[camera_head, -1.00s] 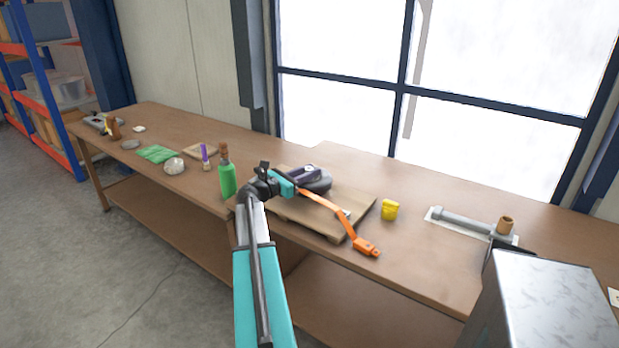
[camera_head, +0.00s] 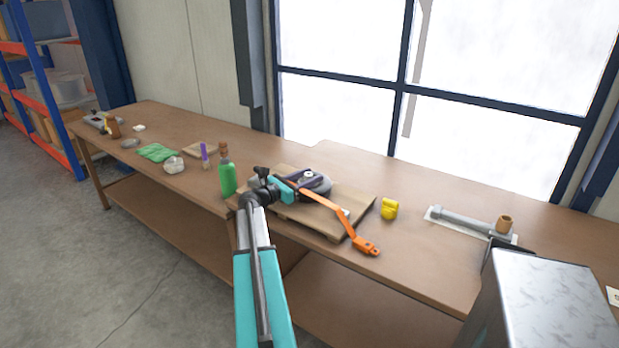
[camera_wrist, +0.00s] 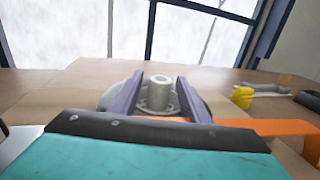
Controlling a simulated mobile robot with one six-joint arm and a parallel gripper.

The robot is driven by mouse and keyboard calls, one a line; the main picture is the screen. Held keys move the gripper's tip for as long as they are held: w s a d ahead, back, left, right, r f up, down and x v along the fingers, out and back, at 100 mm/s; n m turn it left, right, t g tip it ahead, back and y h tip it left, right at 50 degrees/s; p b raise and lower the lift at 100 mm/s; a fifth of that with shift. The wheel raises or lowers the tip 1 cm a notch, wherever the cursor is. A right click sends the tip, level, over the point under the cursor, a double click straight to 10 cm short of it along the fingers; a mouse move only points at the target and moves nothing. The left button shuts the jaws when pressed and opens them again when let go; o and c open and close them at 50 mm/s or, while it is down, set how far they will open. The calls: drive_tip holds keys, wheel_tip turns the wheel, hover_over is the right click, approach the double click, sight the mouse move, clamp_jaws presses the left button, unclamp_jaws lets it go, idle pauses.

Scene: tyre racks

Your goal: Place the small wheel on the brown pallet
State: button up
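The small wheel, a dark tyre with a pale grey hub (camera_head: 309,174), lies flat on the brown pallet (camera_head: 355,202) on the workbench. The hub stands upright in the wrist view (camera_wrist: 158,94). My gripper (camera_head: 308,182) is low over the wheel, coming from the left. In the wrist view, its two purple fingers (camera_wrist: 160,98) stand apart on either side of the hub. A narrow gap shows between hub and fingers, so the gripper looks open. My gripper body hides the near part of the wheel in the wrist view.
An orange strap-like tool (camera_head: 345,228) lies across the pallet's right part. A green bottle (camera_head: 227,178) stands close left of my arm. A yellow object (camera_head: 389,209) sits right of the pallet, before a grey pipe piece (camera_head: 460,222). The window is behind the bench.

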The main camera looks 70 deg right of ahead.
drive_tip(key=shift+r, duration=0.1)
drive_tip(key=b+v, duration=0.1)
drive_tip(key=v, duration=1.1)
drive_tip(key=shift+b, duration=0.35)
drive_tip(key=shift+r, duration=0.1)
idle(0.4)
